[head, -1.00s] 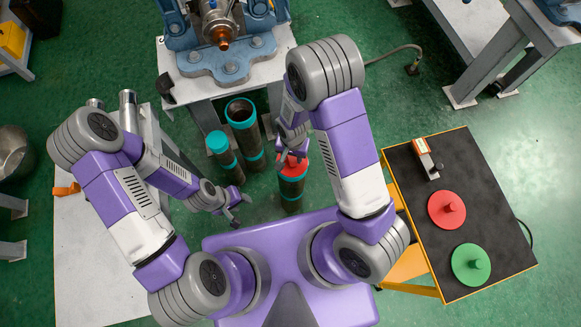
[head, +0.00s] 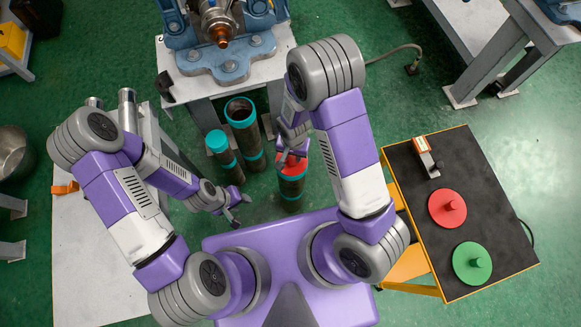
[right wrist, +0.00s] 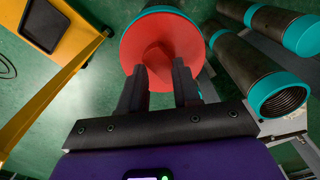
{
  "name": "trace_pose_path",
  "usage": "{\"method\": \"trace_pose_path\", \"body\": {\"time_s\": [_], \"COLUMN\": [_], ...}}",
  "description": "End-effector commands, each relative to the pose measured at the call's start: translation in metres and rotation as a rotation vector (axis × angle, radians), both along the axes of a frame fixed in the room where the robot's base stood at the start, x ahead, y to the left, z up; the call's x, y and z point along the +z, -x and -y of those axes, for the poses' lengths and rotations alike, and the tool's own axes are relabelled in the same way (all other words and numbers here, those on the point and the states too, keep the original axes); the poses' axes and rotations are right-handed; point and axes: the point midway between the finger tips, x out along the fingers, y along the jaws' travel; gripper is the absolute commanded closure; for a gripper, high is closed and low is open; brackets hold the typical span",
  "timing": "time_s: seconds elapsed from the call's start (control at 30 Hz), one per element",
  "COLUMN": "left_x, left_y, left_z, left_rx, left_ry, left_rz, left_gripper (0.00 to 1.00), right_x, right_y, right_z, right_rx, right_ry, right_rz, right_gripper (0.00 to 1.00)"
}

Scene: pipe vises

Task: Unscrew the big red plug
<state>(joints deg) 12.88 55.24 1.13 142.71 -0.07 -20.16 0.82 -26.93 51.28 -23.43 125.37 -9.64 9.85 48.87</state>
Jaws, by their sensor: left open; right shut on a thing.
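The big red plug (head: 291,164) sits on the top end of a dark upright pipe with teal bands (head: 292,188), just in front of my body. In the right wrist view the plug (right wrist: 190,42) is a wide red disc with a raised middle knob. My right gripper (right wrist: 160,75) is shut on that knob, one dark finger on each side. In the head view my right gripper (head: 285,153) partly covers the plug. Any thread is hidden. My left gripper (head: 238,211) is open and empty, to the left of the pipe.
A teal-ended open pipe (head: 240,112) and a teal-capped pipe (head: 217,142) stand to the left. A black-topped table (head: 490,215) at right carries a red disc (head: 447,208), a green disc (head: 472,263) and a small tool (head: 427,158). A blue vise (head: 226,66) stands ahead.

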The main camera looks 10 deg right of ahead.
Motion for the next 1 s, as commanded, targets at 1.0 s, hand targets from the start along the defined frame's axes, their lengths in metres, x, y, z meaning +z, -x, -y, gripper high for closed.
{"method": "trace_pose_path", "body": {"time_s": [1.0], "left_x": [-0.0049], "left_y": [0.0001], "left_z": [0.0000], "left_rx": [0.000], "left_ry": [0.000], "left_rz": [0.000], "left_gripper": [0.57], "right_x": [-0.0065], "right_y": [0.0030], "right_z": [0.0028], "right_rx": [0.839], "right_ry": [0.007], "right_rz": [-0.009], "right_gripper": [1.00]}}
